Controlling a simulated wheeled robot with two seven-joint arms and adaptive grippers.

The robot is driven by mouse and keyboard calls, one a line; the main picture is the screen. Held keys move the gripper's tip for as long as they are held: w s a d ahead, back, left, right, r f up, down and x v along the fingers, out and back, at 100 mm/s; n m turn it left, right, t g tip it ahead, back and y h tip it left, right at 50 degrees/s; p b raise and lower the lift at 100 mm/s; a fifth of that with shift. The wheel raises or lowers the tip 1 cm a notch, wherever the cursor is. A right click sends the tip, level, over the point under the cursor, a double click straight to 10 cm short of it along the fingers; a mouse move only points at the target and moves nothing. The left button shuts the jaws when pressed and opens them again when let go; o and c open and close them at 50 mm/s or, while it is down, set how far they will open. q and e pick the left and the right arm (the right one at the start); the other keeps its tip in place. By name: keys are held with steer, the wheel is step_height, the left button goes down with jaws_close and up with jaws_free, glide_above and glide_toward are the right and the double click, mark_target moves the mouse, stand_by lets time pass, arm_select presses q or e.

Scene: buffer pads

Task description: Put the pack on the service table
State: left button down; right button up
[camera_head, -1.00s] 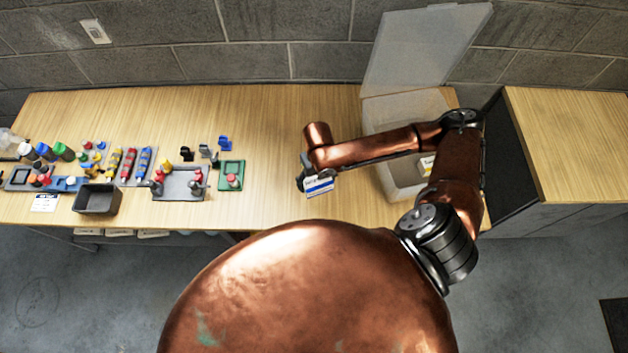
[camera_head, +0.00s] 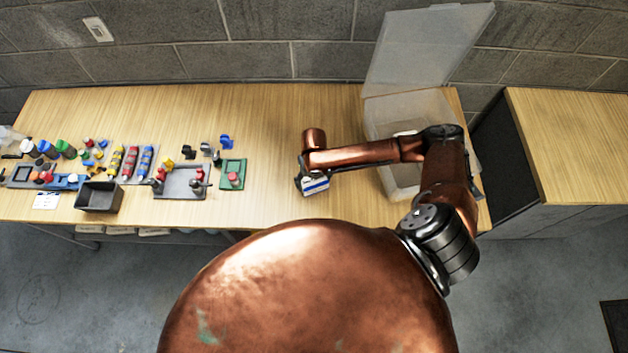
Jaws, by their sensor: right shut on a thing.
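The pack (camera_head: 316,186) is a small white box with a blue band. My right gripper (camera_head: 305,176) is shut on it. It holds the pack over the front middle of the wooden table (camera_head: 270,130); I cannot tell whether the pack touches the top. The gripper's fingers are mostly hidden by my right arm, which comes in from the right. My left gripper is not in view.
A clear bin (camera_head: 402,180) with its lid (camera_head: 425,45) raised stands behind my right arm. Left are a green pad (camera_head: 232,172), a grey tray (camera_head: 182,184), a dark box (camera_head: 98,197) and several small bottles. The table between pad and pack is clear.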

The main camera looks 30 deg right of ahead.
mark_target(314, 181)
steer(key=shift+f, duration=0.15)
steer(key=o, duration=1.2)
steer(key=shift+o, duration=0.2)
step_height(314, 181, up, 12)
steer(key=shift+r, duration=0.2)
